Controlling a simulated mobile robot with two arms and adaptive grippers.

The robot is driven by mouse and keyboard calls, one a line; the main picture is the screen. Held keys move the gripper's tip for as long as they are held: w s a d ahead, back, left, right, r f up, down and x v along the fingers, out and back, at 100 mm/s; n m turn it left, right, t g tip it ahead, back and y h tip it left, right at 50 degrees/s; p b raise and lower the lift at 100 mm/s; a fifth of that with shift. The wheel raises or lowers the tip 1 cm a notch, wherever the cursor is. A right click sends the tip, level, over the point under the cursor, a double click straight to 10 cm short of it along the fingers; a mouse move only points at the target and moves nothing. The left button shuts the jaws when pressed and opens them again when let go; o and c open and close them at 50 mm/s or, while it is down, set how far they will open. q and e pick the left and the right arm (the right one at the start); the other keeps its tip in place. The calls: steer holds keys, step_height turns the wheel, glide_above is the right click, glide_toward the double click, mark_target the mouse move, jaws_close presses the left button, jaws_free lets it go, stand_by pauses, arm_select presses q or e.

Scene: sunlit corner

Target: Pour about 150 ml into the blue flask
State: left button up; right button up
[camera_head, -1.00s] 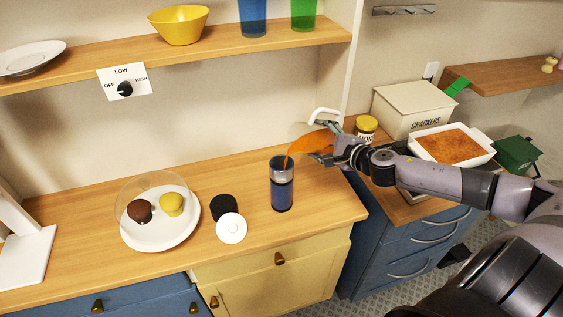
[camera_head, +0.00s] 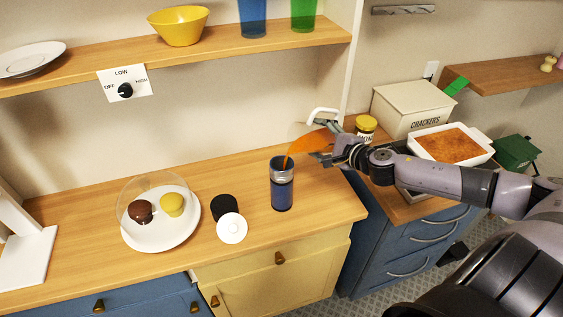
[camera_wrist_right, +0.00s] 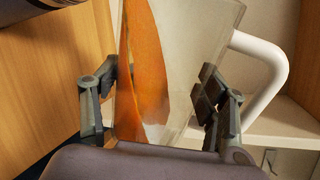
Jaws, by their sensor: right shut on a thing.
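The blue flask (camera_head: 281,192), with a steel collar and open top, stands upright on the wooden counter. A clear jug (camera_head: 301,130) with a white handle holds orange liquid and is tilted to the left above it. A thin orange stream (camera_head: 286,162) runs from the jug into the flask mouth. My right gripper (camera_head: 326,152) is shut on the jug, to the right of and above the flask. In the right wrist view the jug (camera_wrist_right: 185,50) sits between the two fingers (camera_wrist_right: 158,95). The level inside the flask is hidden. My left gripper is out of view.
A black cap (camera_head: 222,206) and a white disc (camera_head: 231,229) lie left of the flask. Further left is a white plate (camera_head: 160,240) with two muffins under a clear dome. A yellow-lidded jar (camera_head: 366,124) and cracker box (camera_head: 414,108) stand behind my right arm.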

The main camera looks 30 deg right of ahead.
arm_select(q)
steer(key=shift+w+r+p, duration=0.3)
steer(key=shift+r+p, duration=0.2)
arm_select(e)
steer(key=shift+r+n, duration=0.3)
steer(key=shift+r, duration=0.1)
stand_by(0.4)
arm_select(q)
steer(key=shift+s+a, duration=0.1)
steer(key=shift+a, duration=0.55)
arm_select(e)
steer(key=shift+a+r+h, duration=0.15)
steer(key=shift+a+h, duration=0.05)
steer(key=shift+h, duration=0.1)
steer(key=shift+a, duration=0.1)
